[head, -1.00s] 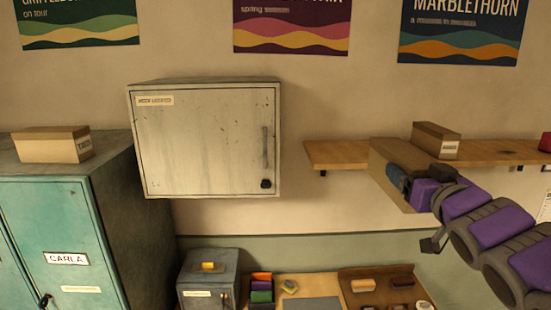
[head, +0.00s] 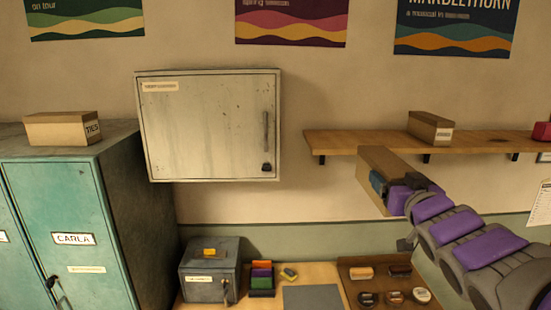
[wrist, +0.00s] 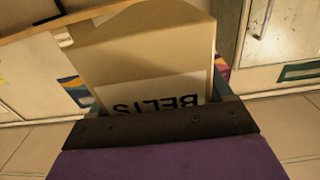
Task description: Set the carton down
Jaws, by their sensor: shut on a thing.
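A tan carton (head: 378,163) is held in the air in the head view, just in front of the wooden wall shelf's left part. Its top is near the height of the shelf board, and its body hangs below the board's front edge. My gripper (head: 378,184) is shut on its near end. In the wrist view the carton (wrist: 150,52) fills the space between the jaws (wrist: 160,98), and its white label reads BELTS upside down. The carton's underside is hidden, and I cannot tell whether it touches the shelf.
The wooden shelf (head: 340,142) carries another labelled carton (head: 430,126) and a red item (head: 541,131). A grey wall cabinet (head: 210,125) hangs to the left. A teal locker (head: 70,210) bears a box (head: 60,127). Below is a desk (head: 325,268) with a small safe (head: 209,268) and trays.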

